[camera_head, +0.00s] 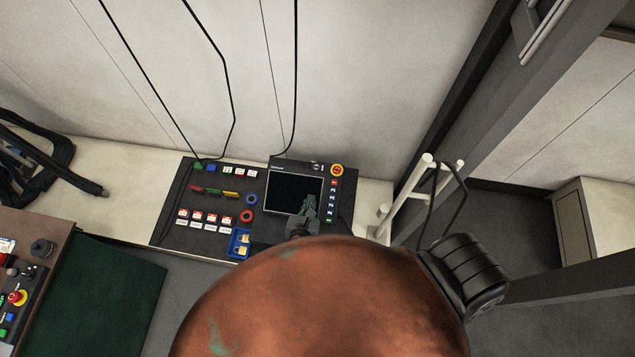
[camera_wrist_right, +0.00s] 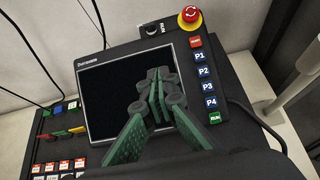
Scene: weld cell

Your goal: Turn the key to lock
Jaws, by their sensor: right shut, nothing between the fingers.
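A dark control panel (camera_wrist_right: 121,154) carries a black screen (camera_wrist_right: 100,98). The key's angle is too small to tell. My right gripper (camera_wrist_right: 157,88), with green-padded fingers, is shut and empty in front of the screen, below the switch and apart from it. It also shows in the head view (camera_head: 309,203). My left gripper is not in view.
A red emergency stop (camera_wrist_right: 190,18) on a yellow base stands close right of the switch. Buttons P1 to P4 run down the panel's right side. A button box (camera_head: 170,215) adjoins on the left. Black cables hang behind. My own arm covers the lower middle of the head view.

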